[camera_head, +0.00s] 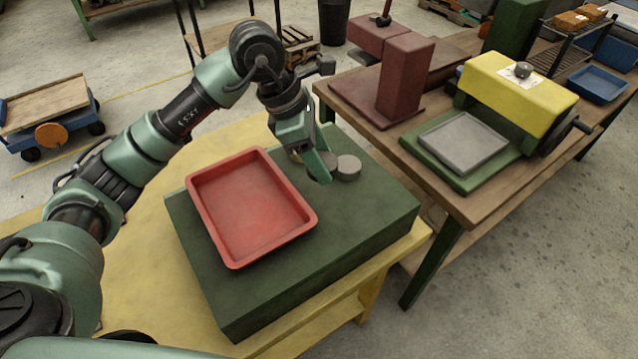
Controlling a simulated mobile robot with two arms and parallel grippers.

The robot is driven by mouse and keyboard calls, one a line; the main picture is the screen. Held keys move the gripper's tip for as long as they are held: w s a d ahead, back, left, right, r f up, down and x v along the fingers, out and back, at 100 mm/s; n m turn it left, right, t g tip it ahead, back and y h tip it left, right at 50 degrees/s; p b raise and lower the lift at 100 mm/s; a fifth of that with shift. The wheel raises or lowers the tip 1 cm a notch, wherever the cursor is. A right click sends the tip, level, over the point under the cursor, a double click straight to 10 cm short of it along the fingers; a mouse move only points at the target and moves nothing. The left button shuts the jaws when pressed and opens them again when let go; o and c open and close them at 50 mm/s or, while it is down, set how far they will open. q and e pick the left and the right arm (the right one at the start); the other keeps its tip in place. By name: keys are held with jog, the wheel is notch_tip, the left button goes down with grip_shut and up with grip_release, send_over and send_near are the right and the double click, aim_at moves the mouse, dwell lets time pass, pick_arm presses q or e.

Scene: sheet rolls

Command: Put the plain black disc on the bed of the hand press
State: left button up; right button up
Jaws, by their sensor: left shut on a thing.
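My left gripper (316,167) points down over the green block, just right of the red tray. It is shut on a small grey disc (330,160), which its fingers partly hide. Another grey round piece (348,168) stands right beside it on the block. I cannot make out a clearly black disc; both round pieces look grey. The yellow-topped hand press (515,92) stands on the wooden table to the right, and its flat grey bed (463,144) is empty. My right gripper is not in view.
The empty red tray (250,262) lies on the green block (275,295), on a yellow table (140,285). A gap of floor separates it from the wooden table (385,150). A maroon upright block (404,82) stands left of the press. A blue tray (598,85) lies behind it.

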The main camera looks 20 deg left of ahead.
aim_at(327, 199)
pick_arm(q)
notch_tip(327, 199, down, 9)
jog(key=shift+r+p, duration=0.2)
jog(key=shift+p, duration=0.4)
jog(key=shift+f, duration=0.2)
jog(key=o, duration=1.4)
jog(key=shift+r, duration=0.1)
